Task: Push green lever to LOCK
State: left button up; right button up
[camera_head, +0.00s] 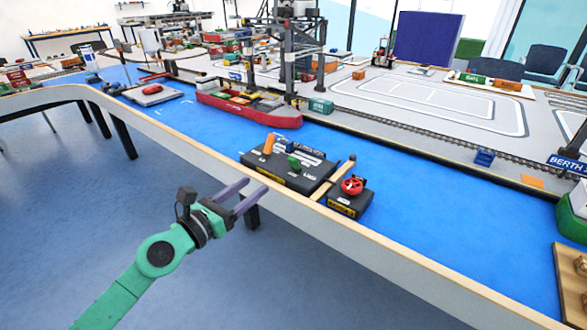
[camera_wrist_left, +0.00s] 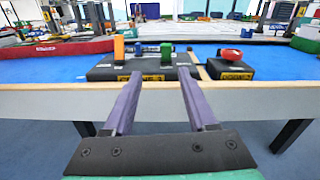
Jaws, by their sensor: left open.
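The green lever (camera_head: 294,162) stands on a black control box (camera_head: 310,180) on the blue table, with an orange lever (camera_head: 269,143) to its left and a blue part behind. In the left wrist view the green lever (camera_wrist_left: 166,52) is upright, beyond and between my fingertips. The orange lever (camera_wrist_left: 119,48) is to its left. My left gripper (camera_head: 252,194) is open and empty, in front of the table's edge and short of the box. My right gripper is not in view.
A smaller black box with a red wheel (camera_head: 352,186) sits right of the control box, with a wooden bar (camera_head: 333,178) between them. The table's wooden edge (camera_head: 398,245) lies in front. A red ship (camera_head: 250,112) and a gantry crane (camera_head: 289,45) stand behind.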

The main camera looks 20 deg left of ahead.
pick_arm(q)
jog(key=d+m, duration=0.1)
jog(key=p, duration=0.3)
send_near(290, 161)
jog(key=x, duration=0.4)
jog(key=shift+h, duration=0.4)
jog(key=x, duration=0.7)
jog(key=shift+r+b, duration=0.1)
jog(key=shift+b, duration=0.2)
jog(key=shift+s, duration=0.1)
grip_shut()
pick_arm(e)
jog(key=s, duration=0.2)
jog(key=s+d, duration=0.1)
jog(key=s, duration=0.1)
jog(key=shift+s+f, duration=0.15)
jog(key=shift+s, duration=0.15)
